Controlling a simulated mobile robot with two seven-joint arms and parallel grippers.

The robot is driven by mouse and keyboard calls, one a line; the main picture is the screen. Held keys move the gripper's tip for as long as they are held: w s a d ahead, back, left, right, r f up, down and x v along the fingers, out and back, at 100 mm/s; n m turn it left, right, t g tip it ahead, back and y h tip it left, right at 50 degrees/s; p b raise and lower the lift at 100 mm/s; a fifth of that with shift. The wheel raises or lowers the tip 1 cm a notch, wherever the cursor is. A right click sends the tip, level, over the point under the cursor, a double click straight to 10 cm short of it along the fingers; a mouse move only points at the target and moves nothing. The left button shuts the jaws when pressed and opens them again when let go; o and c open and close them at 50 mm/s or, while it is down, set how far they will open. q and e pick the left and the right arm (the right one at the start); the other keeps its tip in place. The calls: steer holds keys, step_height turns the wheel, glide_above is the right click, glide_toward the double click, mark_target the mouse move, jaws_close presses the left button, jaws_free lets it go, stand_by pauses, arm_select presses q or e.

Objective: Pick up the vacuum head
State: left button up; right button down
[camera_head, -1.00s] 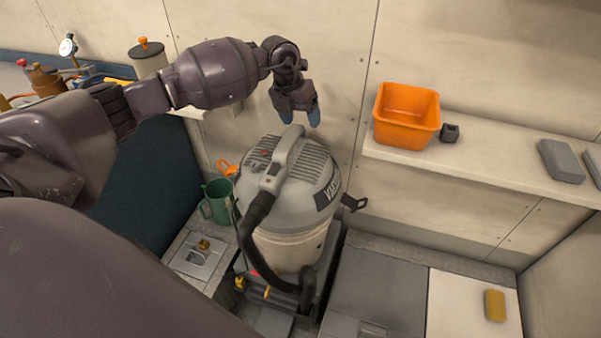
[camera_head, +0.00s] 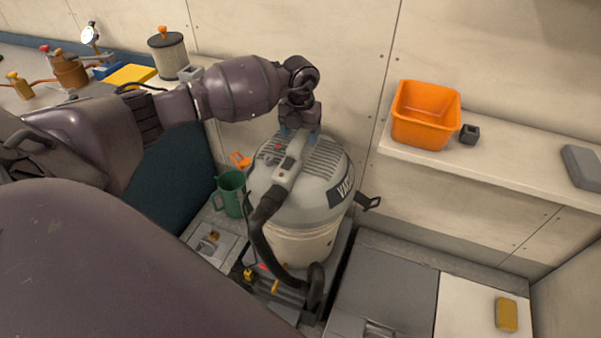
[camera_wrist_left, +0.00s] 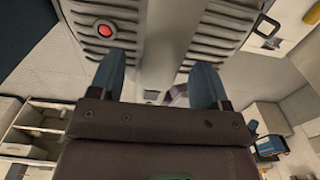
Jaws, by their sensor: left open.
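The vacuum head (camera_head: 325,185) is the grey domed top of a vacuum, with vent slots, a red button and a raised handle (camera_head: 290,168). It sits on the pale drum (camera_head: 300,243). My left gripper (camera_head: 300,132) is over the far end of the handle, pointing down. In the left wrist view the blue fingers of my left gripper (camera_wrist_left: 157,80) are apart, with the handle (camera_wrist_left: 168,35) running between them. I cannot tell whether either finger touches it. My right gripper is not in view.
A black hose (camera_head: 262,235) curves down the vacuum's front. A green jug (camera_head: 230,192) stands close at its left. An orange bin (camera_head: 425,115) and a small dark block (camera_head: 469,134) are on the shelf at right. A yellow sponge (camera_head: 506,314) lies at lower right.

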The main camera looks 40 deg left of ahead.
arm_select(q)
step_height(320, 180, down, 5)
steer(key=shift+d+r, duration=0.1)
steer(key=shift+r, duration=0.05)
steer(key=c, duration=1.2)
steer(key=shift+r, duration=0.25)
jaws_close()
